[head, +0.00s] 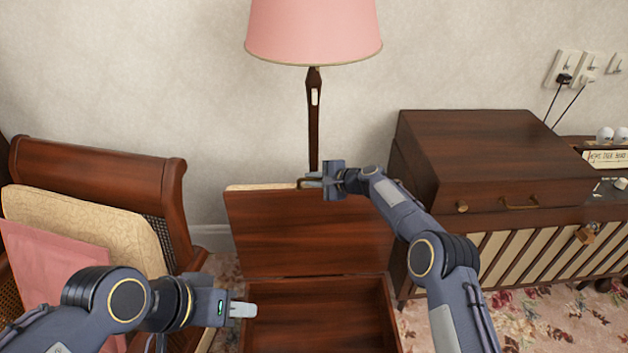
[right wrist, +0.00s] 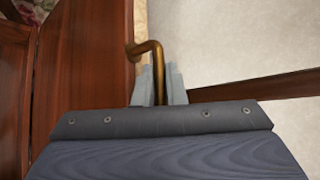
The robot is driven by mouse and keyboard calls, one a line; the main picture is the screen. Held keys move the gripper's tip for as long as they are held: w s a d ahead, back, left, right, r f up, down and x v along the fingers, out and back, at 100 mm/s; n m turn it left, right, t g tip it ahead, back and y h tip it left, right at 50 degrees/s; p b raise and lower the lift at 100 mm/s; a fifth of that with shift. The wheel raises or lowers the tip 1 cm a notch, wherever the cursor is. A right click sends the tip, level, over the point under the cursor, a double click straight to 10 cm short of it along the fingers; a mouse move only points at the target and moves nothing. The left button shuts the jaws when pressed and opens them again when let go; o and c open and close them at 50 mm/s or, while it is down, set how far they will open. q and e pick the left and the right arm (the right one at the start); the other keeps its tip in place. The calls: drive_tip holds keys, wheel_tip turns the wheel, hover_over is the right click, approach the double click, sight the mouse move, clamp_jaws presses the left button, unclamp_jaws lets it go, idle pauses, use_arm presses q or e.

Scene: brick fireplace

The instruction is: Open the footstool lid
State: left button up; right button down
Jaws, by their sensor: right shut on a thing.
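The footstool lid (head: 300,235) stands raised, roughly upright, at the back of the wooden footstool box (head: 310,310). The box's inside shows and looks empty. My right gripper (head: 312,181) is at the lid's upper edge. In the right wrist view its fingers are shut on a bent brass handle (right wrist: 154,62) fixed to the lid. My left gripper (head: 242,310) is in front of the box's left side, apart from the lid. Its fingers look close together, but any gap is hard to see.
A wooden chair (head: 100,165) with a cream cushion and pink cloth stands at left. A pink lamp (head: 313,30) stands behind the lid. A slatted wooden cabinet (head: 500,160) stands close at right. Floral carpet (head: 560,320) lies in front of it.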

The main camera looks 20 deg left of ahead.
drive_tip(key=c, duration=1.5)
unclamp_jaws()
drive_tip(key=v, duration=0.7)
drive_tip(key=shift+s+d+r, duration=0.1)
drive_tip(key=shift+d+r, duration=0.15)
drive_tip(key=shift+d, duration=0.05)
